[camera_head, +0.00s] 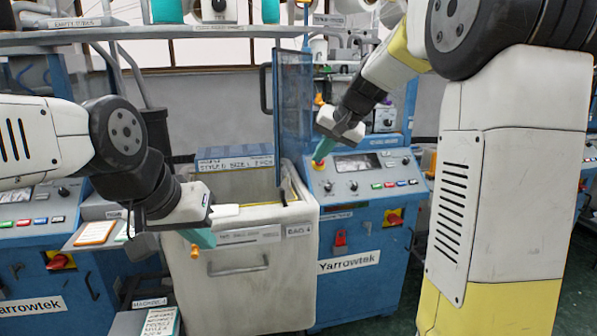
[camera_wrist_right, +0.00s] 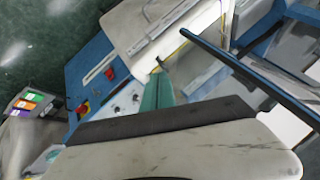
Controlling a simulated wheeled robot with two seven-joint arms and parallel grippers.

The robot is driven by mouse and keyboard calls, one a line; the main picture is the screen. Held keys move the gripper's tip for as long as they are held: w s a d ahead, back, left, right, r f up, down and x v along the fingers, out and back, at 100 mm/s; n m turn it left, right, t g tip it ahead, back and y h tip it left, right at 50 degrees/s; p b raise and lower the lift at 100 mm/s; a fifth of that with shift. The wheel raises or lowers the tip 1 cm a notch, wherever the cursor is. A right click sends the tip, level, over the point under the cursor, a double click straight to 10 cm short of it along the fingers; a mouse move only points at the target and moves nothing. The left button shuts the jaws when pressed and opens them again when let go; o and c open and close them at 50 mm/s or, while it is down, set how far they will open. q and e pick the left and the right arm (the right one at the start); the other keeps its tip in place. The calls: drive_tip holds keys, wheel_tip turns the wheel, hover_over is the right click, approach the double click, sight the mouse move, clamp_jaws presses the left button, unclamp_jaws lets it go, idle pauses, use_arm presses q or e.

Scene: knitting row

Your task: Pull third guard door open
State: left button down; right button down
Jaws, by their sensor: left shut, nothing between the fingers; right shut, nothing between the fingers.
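A blue-tinted, see-through guard door (camera_head: 293,105) stands upright in the middle of the head view, seen at a steep angle, with a dark handle (camera_head: 265,90) on its left side. I cannot tell its number in the row. My right gripper (camera_head: 323,150) is shut and empty, just right of the door's lower part and above the blue control panel, apart from the handle. Its teal fingers (camera_wrist_right: 157,92) also show in the right wrist view. My left gripper (camera_head: 201,238) is shut and empty, low in front of the white bin, away from the door.
A white wheeled bin (camera_head: 240,290) stands below the door. A blue Yarrowtek machine (camera_head: 350,290) with a control panel (camera_head: 365,172) is right of it; another blue machine (camera_head: 50,300) is at the left. A dark bar (camera_wrist_right: 245,70) crosses the right wrist view.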

drive_tip(key=w+a+f, duration=0.6)
drive_tip(key=a+f, duration=0.1)
drive_tip(key=f, duration=0.1)
drive_tip(key=shift+w+a, duration=0.15)
idle(0.4)
drive_tip(key=w+a, duration=0.4)
drive_tip(key=a, duration=0.8)
drive_tip(key=shift+d, duration=0.1)
